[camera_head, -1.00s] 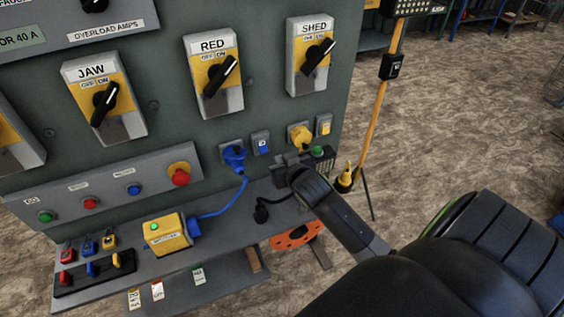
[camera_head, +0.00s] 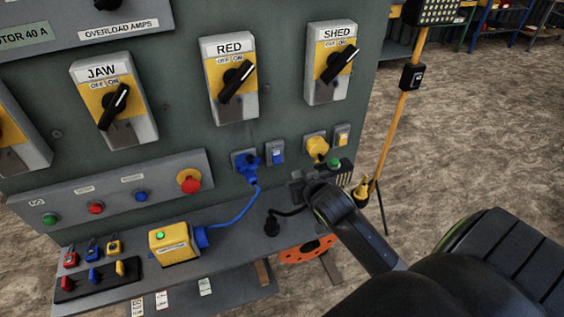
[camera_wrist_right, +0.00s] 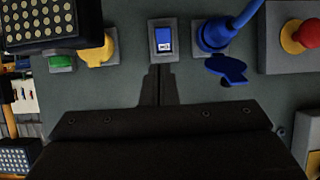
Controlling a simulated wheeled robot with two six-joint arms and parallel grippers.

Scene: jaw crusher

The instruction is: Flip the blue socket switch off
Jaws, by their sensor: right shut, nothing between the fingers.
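The blue socket switch (camera_head: 275,152) is a small grey-framed rocker with a blue face, on the panel between the blue socket and the yellow socket. In the right wrist view the switch (camera_wrist_right: 163,42) is straight ahead of the fingertips, its blue face marked with small white lettering. My right gripper (camera_head: 297,182) is below and right of the switch in the head view. Its dark fingers (camera_wrist_right: 160,88) are together and empty in the wrist view, pointing at the switch with a gap in the picture between. My left gripper is not in view.
A yellow box (camera_head: 173,240) and a black cable end (camera_head: 271,227) lie on the shelf below. Rotary switches fill the panel above.

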